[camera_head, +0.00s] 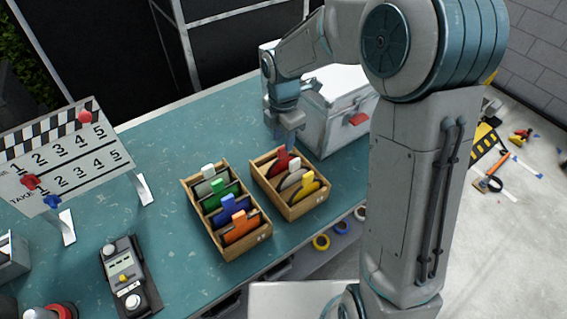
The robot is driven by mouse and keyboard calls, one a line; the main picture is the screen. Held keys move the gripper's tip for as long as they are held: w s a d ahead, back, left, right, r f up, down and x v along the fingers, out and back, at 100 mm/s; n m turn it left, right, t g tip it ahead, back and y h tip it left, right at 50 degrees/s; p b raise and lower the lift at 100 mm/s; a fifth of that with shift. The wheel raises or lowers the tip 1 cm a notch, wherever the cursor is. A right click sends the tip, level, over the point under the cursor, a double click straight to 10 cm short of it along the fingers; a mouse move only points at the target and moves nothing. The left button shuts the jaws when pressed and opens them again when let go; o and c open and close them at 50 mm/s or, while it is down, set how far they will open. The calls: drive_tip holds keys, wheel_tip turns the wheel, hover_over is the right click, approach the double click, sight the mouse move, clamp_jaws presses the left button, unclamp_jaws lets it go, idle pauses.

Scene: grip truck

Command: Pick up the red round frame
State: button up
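The red frame (281,160) stands in the far end of the small right wooden box (298,210). Its red handle tab sticks up, and the rest is mostly hidden in the box. A white-tabbed frame (295,176) and a yellow-tabbed frame (307,184) stand in front of it in the same box. My gripper (289,146) points down right at the red tab from above and behind. Its fingertips are small and partly blended with the tab, so I cannot tell whether they touch it or are open or shut.
A larger wooden box (228,245) with several colored frames stands to the left. A white case (335,115) stands close behind and right of my gripper. A clapperboard (65,155) and a control box (125,275) are at left. The teal tabletop (165,115) is clear behind the boxes.

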sight(283, 147)
drive_tip(key=f, duration=0.2)
drive_tip(key=s+f+p, duration=0.1)
drive_tip(key=f, duration=0.1)
drive_tip(key=shift+f, duration=0.3)
drive_tip(key=shift+w+f, duration=0.1)
drive_tip(key=shift+f, duration=0.45)
clamp_jaws()
